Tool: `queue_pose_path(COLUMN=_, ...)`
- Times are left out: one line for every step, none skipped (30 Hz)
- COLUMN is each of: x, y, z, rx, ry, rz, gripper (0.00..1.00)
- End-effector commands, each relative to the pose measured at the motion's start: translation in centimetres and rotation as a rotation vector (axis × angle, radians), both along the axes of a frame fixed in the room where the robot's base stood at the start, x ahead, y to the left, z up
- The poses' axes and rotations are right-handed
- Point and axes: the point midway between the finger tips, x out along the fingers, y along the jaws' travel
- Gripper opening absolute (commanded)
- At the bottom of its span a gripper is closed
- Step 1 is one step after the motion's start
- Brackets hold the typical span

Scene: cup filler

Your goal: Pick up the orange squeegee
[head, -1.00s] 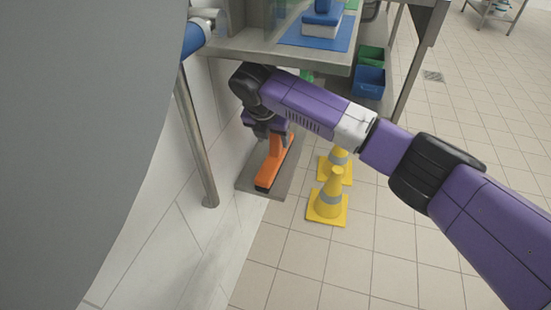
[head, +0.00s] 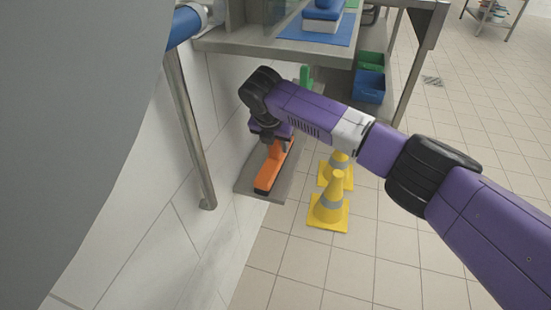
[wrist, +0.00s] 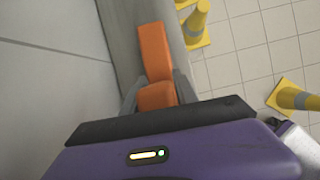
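The orange squeegee (head: 268,174) lies on a low grey shelf (head: 284,188) against the white wall, with a dark end toward the front. In the wrist view, its long orange bar (wrist: 154,48) runs away from me, and a nearer raised orange part (wrist: 157,96) sits between my fingers. My gripper (head: 276,147) is low over the far part of the squeegee. In the wrist view, the fingers of my gripper (wrist: 158,78) are spread, one on each side of the orange part. Whether they touch it is hard to tell.
Yellow cones (head: 329,205) stand on the tiled floor just right of the shelf. Green and blue bins (head: 369,84) sit behind. A green object (head: 306,75) stands beyond my wrist.

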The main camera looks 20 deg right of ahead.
Motion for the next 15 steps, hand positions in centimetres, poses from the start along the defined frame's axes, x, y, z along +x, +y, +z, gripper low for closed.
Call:
queue_pose_path(x=-0.01, y=0.01, z=0.01, rx=0.0, ry=0.0, rz=0.0, gripper=0.23)
queue_pose_path(x=0.0, y=0.0, z=0.01, rx=0.0, ry=0.0, rz=0.0, gripper=0.17)
queue_pose_path(x=-0.02, y=0.0, z=0.01, rx=0.0, ry=0.0, rz=0.0, gripper=0.09)
queue_pose_path(x=-0.02, y=0.0, z=0.01, rx=0.0, ry=0.0, rz=0.0, gripper=0.03)
queue_pose_path(x=-0.01, y=-0.01, z=0.01, rx=0.0, ry=0.0, rz=0.0, gripper=0.0)
queue_pose_path(x=-0.01, y=-0.01, z=0.01, rx=0.0, ry=0.0, rz=0.0, gripper=0.0)
queue_pose_path(x=-0.01, y=-0.01, z=0.01, rx=0.0, ry=0.0, rz=0.0, gripper=0.0)
queue_pose_path(x=-0.02, y=0.0, z=0.01, rx=0.0, ry=0.0, rz=0.0, gripper=0.0)
queue_pose_path(x=0.01, y=-0.01, z=0.07, rx=-0.001, ry=-0.001, rz=0.0, gripper=0.0)
queue_pose_path(x=0.01, y=-0.01, z=0.07, rx=-0.001, ry=-0.001, rz=0.0, gripper=0.0)
queue_pose_path(x=0.01, y=-0.01, z=0.07, rx=-0.001, ry=-0.001, rz=0.0, gripper=0.0)
queue_pose_path(x=0.01, y=-0.01, z=0.08, rx=-0.001, ry=-0.001, rz=0.0, gripper=0.0)
queue_pose_path(x=0.01, y=-0.01, z=0.08, rx=-0.001, ry=-0.001, rz=0.0, gripper=0.0)
queue_pose_path(x=0.01, y=-0.01, z=0.08, rx=-0.001, ry=-0.001, rz=0.0, gripper=0.0)
queue_pose_path(x=0.02, y=0.0, z=0.12, rx=-0.001, ry=-0.001, rz=0.0, gripper=0.0)
